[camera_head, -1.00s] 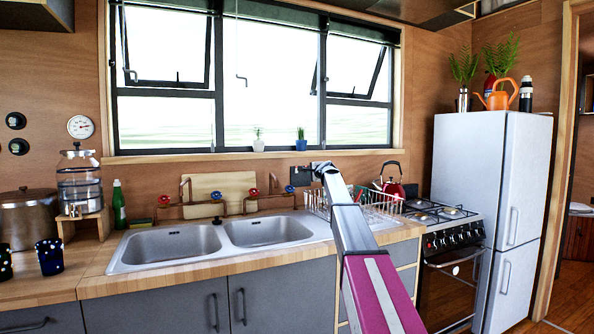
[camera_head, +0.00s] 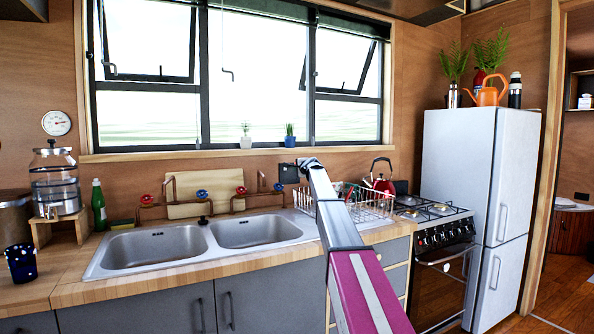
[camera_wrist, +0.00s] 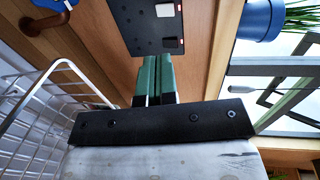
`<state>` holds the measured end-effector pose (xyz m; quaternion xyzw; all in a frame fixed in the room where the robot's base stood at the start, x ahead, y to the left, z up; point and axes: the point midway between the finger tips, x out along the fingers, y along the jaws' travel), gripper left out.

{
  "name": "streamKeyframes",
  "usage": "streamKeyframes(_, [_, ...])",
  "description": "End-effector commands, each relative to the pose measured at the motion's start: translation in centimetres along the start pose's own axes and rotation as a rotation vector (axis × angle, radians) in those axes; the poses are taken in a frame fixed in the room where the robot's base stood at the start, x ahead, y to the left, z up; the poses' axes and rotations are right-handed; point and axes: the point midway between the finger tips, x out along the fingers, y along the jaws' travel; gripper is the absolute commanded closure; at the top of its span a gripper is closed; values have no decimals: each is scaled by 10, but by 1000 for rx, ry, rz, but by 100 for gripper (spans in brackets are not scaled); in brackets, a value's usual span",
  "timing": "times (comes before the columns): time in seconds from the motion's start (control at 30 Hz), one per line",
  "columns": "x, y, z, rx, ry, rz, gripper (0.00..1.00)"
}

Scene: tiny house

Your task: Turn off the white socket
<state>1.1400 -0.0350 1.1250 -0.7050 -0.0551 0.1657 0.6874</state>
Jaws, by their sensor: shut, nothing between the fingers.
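A black socket panel (camera_wrist: 140,25) is on the wooden wall at the top of the wrist view. It carries a white switch (camera_wrist: 165,10) and small red marks near its right edge. In the head view the panel is a small dark rectangle (camera_head: 289,173) above the counter. My gripper (camera_wrist: 154,62) has green fingers shut together and empty. The fingertips point at the panel's lower edge, below the white switch; whether they touch it I cannot tell. In the head view my arm end (camera_head: 310,165) is beside the panel and the fingers are hard to make out.
A wire dish rack (camera_head: 368,208) stands below and right of the arm end; it is close at left in the wrist view (camera_wrist: 40,110). A blue plant pot (camera_wrist: 261,18) is on the sill near the panel. Sinks (camera_head: 250,230) lie left, a red kettle (camera_head: 382,183) right.

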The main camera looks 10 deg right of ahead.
Motion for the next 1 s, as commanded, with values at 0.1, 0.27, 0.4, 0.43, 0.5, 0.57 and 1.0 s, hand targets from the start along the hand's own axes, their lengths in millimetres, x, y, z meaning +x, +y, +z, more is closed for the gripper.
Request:
streamKeyframes(0.1, [24, -1, -1, 0, -1, 1, 100])
streamKeyframes(0.27, [54, 0, -2, 0, 0, 1, 100])
streamKeyframes(0.4, [80, -1, -2, 0, 0, 1, 100])
streamKeyframes(0.43, [86, -2, -2, 0, 0, 1, 100])
streamKeyframes(0.5, [96, -7, -1, -1, 0, 0, 100])
streamKeyframes(0.57, [104, -9, -1, -1, 0, 0, 100])
streamKeyframes(1.0, [113, -12, 0, 0, 1, 0, 100])
